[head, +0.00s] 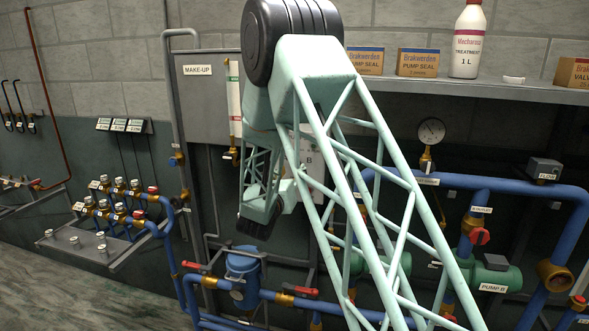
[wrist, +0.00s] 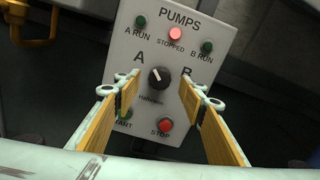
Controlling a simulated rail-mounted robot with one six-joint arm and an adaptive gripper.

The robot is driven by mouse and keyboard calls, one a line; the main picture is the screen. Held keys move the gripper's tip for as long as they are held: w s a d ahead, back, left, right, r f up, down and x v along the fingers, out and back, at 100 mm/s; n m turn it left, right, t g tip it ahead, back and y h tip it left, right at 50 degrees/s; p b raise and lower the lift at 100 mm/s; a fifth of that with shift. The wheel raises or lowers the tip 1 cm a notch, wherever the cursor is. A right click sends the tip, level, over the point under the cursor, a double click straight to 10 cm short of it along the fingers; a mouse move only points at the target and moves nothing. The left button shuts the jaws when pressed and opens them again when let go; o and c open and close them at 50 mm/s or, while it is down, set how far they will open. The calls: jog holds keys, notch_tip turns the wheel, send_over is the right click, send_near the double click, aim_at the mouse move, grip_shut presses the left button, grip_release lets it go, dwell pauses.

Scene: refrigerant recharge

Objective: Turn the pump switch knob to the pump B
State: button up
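The pump switch knob (wrist: 158,77) is a black knob with a white pointer mark on the grey PUMPS panel (wrist: 200,120) in the wrist view. Its white mark leans up and to the left, toward the letter A. The letter B stands to its right. My gripper (wrist: 155,95) is open, with its two yellow-padded fingers on either side of the knob in the picture and apart from it. Nothing is between the fingers. In the head view my arm hides most of the panel (head: 312,165); a part with the letter B shows, and the knob is hidden.
The panel has two dark green lamps, a lit red STOPPED lamp (wrist: 176,34), a green start button (wrist: 124,112) and a red STOP button (wrist: 166,125). Blue pipes (head: 470,182) run at the right. A shelf (head: 480,88) with boxes and a bottle (head: 467,40) is above.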

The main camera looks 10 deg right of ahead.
jog(key=shift+x, duration=2.05)
jog(key=shift+c, duration=0.4)
jog(key=c, duration=0.8)
